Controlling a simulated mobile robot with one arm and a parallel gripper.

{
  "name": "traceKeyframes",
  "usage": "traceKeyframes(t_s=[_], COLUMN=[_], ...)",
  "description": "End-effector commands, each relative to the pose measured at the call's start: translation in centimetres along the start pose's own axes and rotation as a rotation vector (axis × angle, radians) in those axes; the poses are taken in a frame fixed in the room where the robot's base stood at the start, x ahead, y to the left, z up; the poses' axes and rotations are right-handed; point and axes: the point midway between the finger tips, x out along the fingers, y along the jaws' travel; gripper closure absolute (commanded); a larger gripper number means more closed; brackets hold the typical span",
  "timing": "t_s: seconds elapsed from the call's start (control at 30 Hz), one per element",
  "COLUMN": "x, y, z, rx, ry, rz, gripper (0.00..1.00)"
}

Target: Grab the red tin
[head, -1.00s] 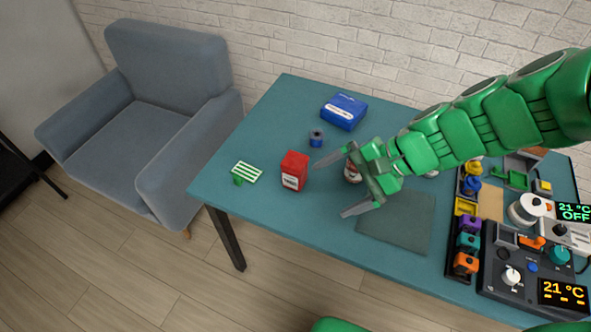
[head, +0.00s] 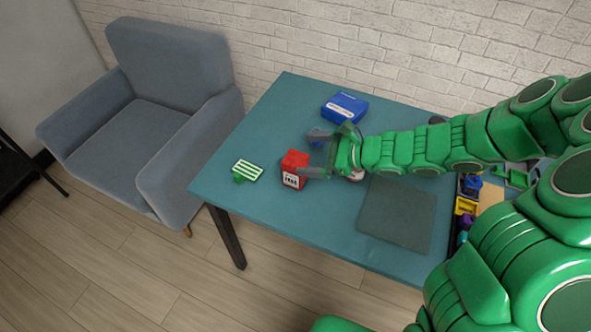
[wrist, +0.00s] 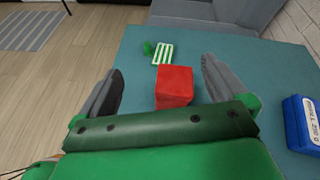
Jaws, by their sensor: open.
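The red tin (head: 293,170) stands on the teal table, left of my gripper in the head view, with a pale label on its front. In the wrist view the red tin (wrist: 175,85) lies between the two spread grey fingers, and its near lower part is hidden by the gripper body. My gripper (head: 309,155) is open, with one finger in front of the tin's right edge and the other behind it in the head view. In the wrist view my gripper (wrist: 163,82) shows clear gaps between each finger and the tin.
A green-and-white striped piece (head: 247,170) lies left of the tin. A blue box (head: 344,110) sits at the back. A dark mat (head: 397,213) lies to the right, and a partly hidden can (head: 356,176) stands behind my gripper. An armchair (head: 150,120) stands left of the table.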

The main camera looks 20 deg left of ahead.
Motion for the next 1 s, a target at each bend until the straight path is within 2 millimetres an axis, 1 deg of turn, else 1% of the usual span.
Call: traceKeyframes(t_s=[0.03, 0.1, 0.2, 0.33, 0.43, 0.57, 0.8, 1.0], x=[0.6, 1.1, 1.8, 2.2, 2.4, 2.9, 4.5, 5.4], y=[-0.2, -0.6, -0.9, -1.1, -1.1, -1.1, -1.2, -1.2], z=[-1.1, -2.5, -4.3, -5.6, -6.0, -6.2, -6.2, -6.3], rx=[0.047, 0.109, 0.178, 0.235, 0.256, 0.261, 0.260, 0.259], ry=[0.001, 0.008, 0.019, 0.025, 0.027, 0.028, 0.028, 0.028], rz=[-0.014, -0.034, -0.056, -0.074, -0.080, -0.081, -0.079, -0.079], gripper=[0.01, 0.01, 0.01, 0.01, 0.01, 0.01, 0.01, 0.01])
